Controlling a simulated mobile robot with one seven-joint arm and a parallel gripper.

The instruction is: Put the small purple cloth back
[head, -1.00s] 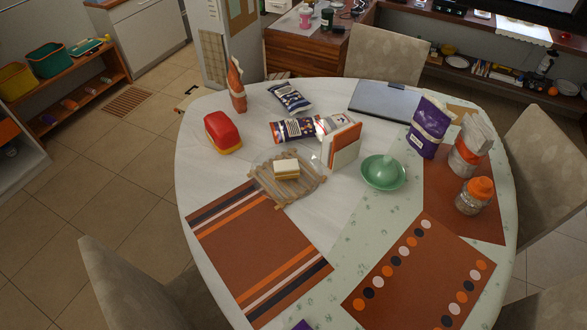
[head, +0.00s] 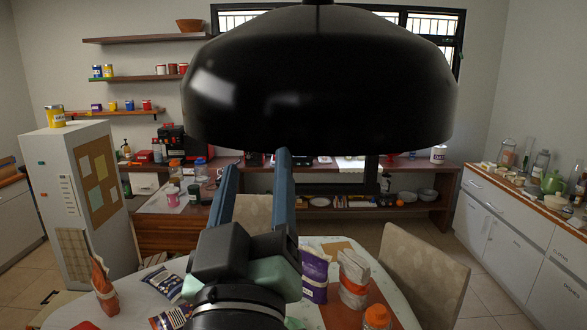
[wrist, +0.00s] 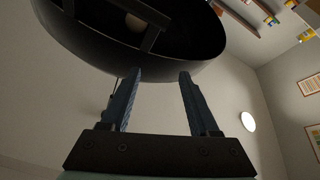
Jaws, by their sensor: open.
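I do not see a small purple cloth in either view now. My gripper (head: 256,165) is raised above the table in the head view, its two blue fingers apart and nothing between them. It also shows open and empty in the wrist view (wrist: 160,82), pointing up beside a black lamp shade.
The large black lamp (head: 318,95) hangs close to my fingers; contact cannot be told. A white-wrapped bag (head: 353,278) and an orange-lidded jar (head: 376,317) stand on the table's right. Chairs (head: 430,262) surround it. A counter (head: 510,205) runs along the right wall.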

